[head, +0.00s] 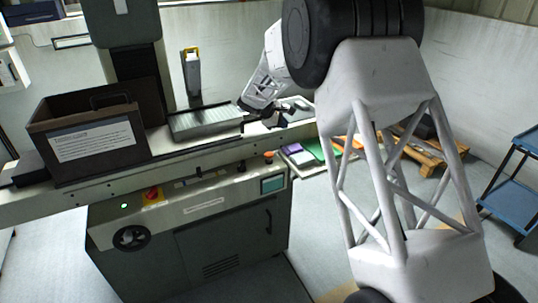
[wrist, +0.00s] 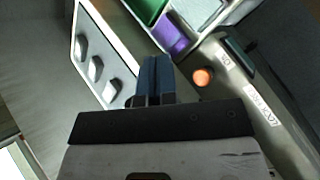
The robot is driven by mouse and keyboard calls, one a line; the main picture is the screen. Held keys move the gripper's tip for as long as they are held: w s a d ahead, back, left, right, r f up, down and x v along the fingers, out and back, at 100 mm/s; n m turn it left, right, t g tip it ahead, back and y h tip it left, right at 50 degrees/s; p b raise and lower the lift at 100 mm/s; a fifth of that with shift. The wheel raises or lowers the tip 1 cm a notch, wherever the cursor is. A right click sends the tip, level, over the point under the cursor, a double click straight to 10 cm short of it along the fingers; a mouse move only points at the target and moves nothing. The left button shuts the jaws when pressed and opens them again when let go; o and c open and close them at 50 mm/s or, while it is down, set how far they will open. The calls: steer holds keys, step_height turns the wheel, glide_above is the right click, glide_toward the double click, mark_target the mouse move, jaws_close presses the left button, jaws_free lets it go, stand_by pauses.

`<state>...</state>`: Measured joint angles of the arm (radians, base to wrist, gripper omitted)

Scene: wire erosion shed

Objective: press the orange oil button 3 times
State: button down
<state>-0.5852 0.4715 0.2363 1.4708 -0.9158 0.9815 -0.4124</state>
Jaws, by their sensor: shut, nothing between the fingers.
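The orange button (head: 268,154) is on the right end of the machine's front console in the head view. It shows in the wrist view as a round orange cap (wrist: 203,77), to the right of my fingertips. My gripper (head: 250,118) is above the machine bed's front edge, up and left of the button in the head view. In the wrist view my gripper (wrist: 153,68) has its two blue-grey fingers together, with nothing between them. A gap shows between the fingers and the button in that view. Nothing hides the button.
A brown bin (head: 80,165) stands on the bed at left. A pale plate with grey blocks (wrist: 100,62) lies left of my fingers. A blue cart (head: 512,195) stands at right.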

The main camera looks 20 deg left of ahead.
steer(key=n, duration=0.2)
glide_above(269, 154)
step_height(269, 154, down, 4)
steer(key=shift+f+t, duration=0.2)
steer(key=shift+t, duration=0.2)
steer(key=shift+f, duration=0.1)
steer(key=shift+f, duration=4.3)
